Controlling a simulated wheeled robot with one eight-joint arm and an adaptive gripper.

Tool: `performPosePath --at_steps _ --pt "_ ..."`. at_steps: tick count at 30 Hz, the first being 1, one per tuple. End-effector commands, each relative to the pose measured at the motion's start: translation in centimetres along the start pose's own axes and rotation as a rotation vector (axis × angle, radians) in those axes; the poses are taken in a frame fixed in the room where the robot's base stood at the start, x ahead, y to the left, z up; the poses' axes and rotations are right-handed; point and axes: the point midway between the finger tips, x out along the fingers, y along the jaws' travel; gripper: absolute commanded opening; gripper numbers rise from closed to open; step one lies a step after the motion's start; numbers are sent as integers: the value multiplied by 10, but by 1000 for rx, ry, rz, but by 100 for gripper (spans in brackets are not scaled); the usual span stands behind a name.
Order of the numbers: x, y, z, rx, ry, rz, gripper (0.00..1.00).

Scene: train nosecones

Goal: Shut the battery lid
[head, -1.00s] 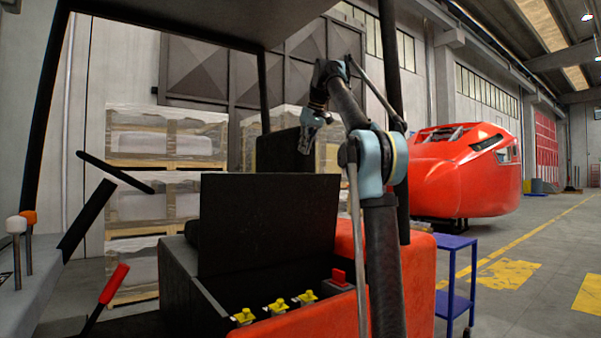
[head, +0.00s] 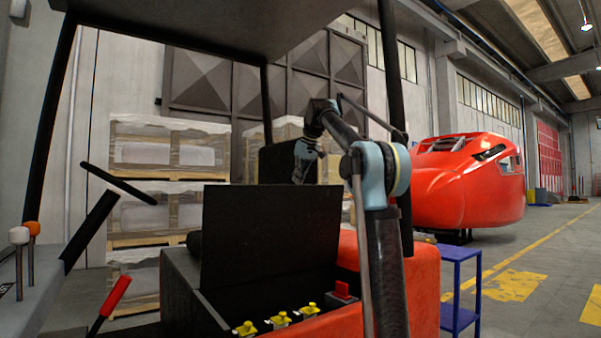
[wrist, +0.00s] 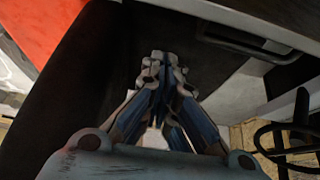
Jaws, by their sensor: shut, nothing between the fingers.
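The battery lid (head: 270,236) is a flat black panel standing upright, open, at the back of the red vehicle's battery compartment. The open compartment (head: 212,312) shows below it, with yellow-capped parts inside. My gripper (head: 298,180) is shut and empty, pointing down at the lid's top edge, seemingly on its far side. I cannot tell whether it touches the lid. In the wrist view my gripper (wrist: 160,62) has its fingertips together above dark surfaces.
A red connector (head: 342,289) sits at the compartment's right. A black post (head: 391,80) stands close behind my arm. Control levers (head: 113,298) are at left. A blue cart (head: 459,285) and a red train nosecone (head: 455,190) stand at right.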

Motion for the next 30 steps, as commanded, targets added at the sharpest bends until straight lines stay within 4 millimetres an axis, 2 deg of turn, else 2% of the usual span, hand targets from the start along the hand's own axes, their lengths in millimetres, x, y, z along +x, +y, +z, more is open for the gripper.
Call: performPosePath --at_steps 1,6,12,30 --pt "3 0 3 0 0 0 0" --pt "-5 0 22 1 0 0 0" --pt "-9 0 35 0 0 0 0" --pt "-11 -3 39 -2 4 -1 0"
